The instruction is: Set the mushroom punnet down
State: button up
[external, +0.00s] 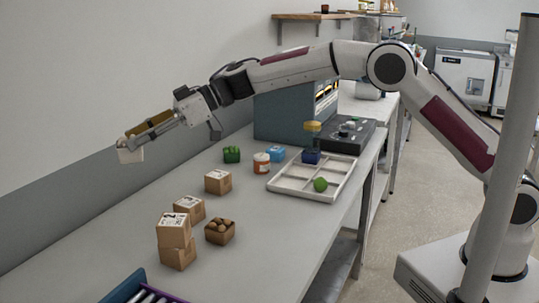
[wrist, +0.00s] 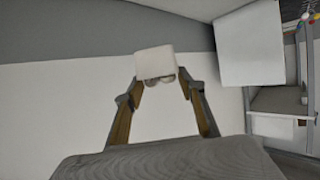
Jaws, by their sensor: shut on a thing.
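The mushroom punnet (external: 130,154) is a small white box at the tip of my gripper (external: 127,143), held in the air near the wall at the left. In the wrist view the punnet (wrist: 155,60) sits between the two fingertips (wrist: 157,79), with pale rounded shapes showing at its lower edge. My gripper is shut on it, well above the grey table (external: 95,225). The punnet looks tilted; its inside is mostly hidden.
Cardboard boxes (external: 174,231), two of them stacked, and a brown punnet of round items (external: 220,231) stand mid-table. A divided white tray (external: 340,187) holds a green ball (external: 320,184). An orange-labelled jar (external: 262,163) stands beside it. The table's left part is clear.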

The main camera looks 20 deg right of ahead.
aim_at(139, 161)
jog(key=shift+s+a+f+n+g, duration=0.4)
jog(key=shift+f+n+g, duration=0.2)
jog(key=shift+f+g, duration=0.1)
jog(key=f, duration=0.1)
jog(key=f+n+g, duration=0.2)
jog(key=f, duration=0.1)
jog(key=shift+s+f+h, duration=0.1)
jog(key=shift+s+h, duration=0.15)
jog(key=shift+h, duration=0.05)
notch_tip(139, 161, down, 6)
jog(key=w+d+n+g, duration=0.1)
jog(key=d, duration=0.1)
jog(key=shift+w+r+g, duration=0.2)
jog(key=shift+g, duration=0.2)
jog(key=shift+f, duration=3.1)
jog(key=shift+f, duration=1.9)
